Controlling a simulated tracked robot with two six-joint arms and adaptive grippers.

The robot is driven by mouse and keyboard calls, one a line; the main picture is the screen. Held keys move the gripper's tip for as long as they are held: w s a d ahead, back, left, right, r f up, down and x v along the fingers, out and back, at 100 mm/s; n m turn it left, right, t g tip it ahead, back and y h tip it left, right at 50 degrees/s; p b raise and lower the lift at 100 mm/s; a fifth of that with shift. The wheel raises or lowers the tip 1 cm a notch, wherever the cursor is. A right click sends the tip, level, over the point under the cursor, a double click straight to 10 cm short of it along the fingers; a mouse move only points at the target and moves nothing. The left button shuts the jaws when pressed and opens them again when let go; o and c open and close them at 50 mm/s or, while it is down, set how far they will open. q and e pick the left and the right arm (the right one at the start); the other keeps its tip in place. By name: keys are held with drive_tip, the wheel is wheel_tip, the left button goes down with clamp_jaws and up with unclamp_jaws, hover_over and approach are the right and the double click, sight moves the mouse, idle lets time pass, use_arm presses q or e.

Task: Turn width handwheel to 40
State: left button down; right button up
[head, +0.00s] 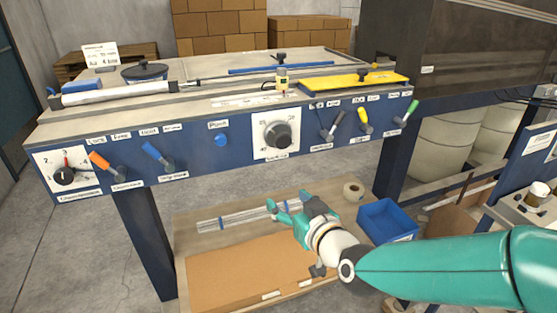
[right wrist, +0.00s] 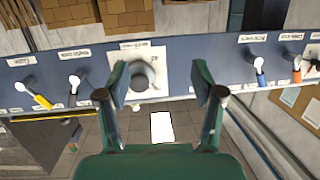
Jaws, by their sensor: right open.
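The width handwheel is most likely the large grey dial with a dark knob (head: 278,136) on a white scale plate in the middle of the blue front panel. Its scale figures are too small to read surely. In the right wrist view the handwheel (right wrist: 142,77) appears between my fingers, left of their middle, beyond the tips. My right gripper (head: 284,206) is open and empty, below and in front of the panel, apart from the handwheel. It also shows in the right wrist view (right wrist: 161,84). My left gripper is not in view.
A red-pointer dial (head: 65,176), orange lever (head: 100,161) and blue lever (head: 154,153) are left on the panel. A blue button (head: 220,140) is nearer. Black, yellow (head: 363,119) and green levers are right. A lower shelf holds cardboard (head: 235,275) and a blue bin (head: 387,220).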

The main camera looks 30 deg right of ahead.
drive_tip(key=s+d+r+t+h+b, duration=0.1)
drive_tip(key=s+d+r+t+h, duration=0.1)
drive_tip(key=s+d+r, duration=0.3)
drive_tip(key=p, duration=0.7)
approach(284, 144)
use_arm(q)
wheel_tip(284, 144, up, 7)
drive_tip(key=p, duration=0.1)
drive_tip(key=shift+p, duration=0.4)
use_arm(e)
drive_tip(key=shift+m, duration=0.4)
drive_tip(key=x, duration=1.1)
